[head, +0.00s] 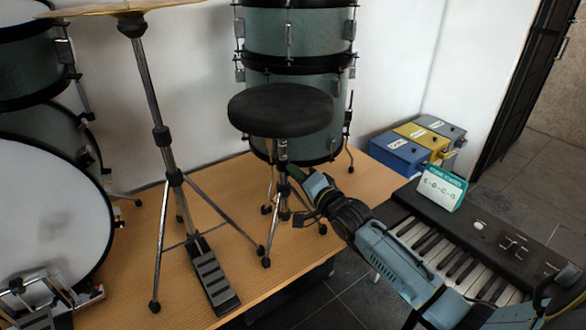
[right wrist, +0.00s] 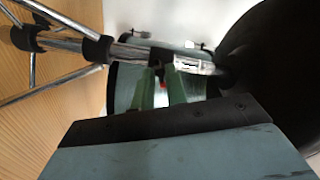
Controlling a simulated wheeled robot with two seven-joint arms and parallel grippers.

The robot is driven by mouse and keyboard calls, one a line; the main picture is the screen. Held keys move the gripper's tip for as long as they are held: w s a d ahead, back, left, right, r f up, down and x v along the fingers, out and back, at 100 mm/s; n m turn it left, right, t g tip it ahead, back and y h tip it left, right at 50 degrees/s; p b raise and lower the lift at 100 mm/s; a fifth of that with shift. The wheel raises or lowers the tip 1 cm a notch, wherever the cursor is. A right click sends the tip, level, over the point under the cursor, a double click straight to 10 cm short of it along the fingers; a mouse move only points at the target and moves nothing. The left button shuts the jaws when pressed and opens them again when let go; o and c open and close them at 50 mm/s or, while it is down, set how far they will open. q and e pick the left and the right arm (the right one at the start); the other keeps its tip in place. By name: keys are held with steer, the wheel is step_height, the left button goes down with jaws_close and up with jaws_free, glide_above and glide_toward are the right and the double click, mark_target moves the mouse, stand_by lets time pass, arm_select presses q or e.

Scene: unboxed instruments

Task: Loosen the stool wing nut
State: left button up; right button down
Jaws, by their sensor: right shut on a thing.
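The stool has a round black seat (head: 281,108) and a metal post with black collars, standing on the wooden platform in front of the drums. My right gripper (head: 297,173) reaches the post just under the seat from the right. In the right wrist view, its green fingers (right wrist: 167,76) are shut at the post (right wrist: 130,52), with the dark seat (right wrist: 275,60) at the right. The stool wing nut is mostly hidden between the fingertips, which are shut on it. My left gripper is not in view.
A cymbal stand (head: 160,135) and hi-hat pedal (head: 212,275) stand left of the stool. Stacked drums (head: 295,35) are close behind it. A keyboard (head: 460,250) with a card (head: 441,188) lies right, near several coloured boxes (head: 398,152). Bare platform (head: 120,270) shows at the left.

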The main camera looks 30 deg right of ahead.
steer(key=n+p, duration=0.3)
steer(key=n, duration=0.6)
steer(key=shift+n, duration=0.3)
steer(key=c, duration=1.5)
jaws_free()
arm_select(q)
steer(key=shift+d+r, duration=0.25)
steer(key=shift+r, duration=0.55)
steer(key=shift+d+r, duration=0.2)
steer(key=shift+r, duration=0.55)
arm_select(e)
steer(key=shift+o, duration=0.3)
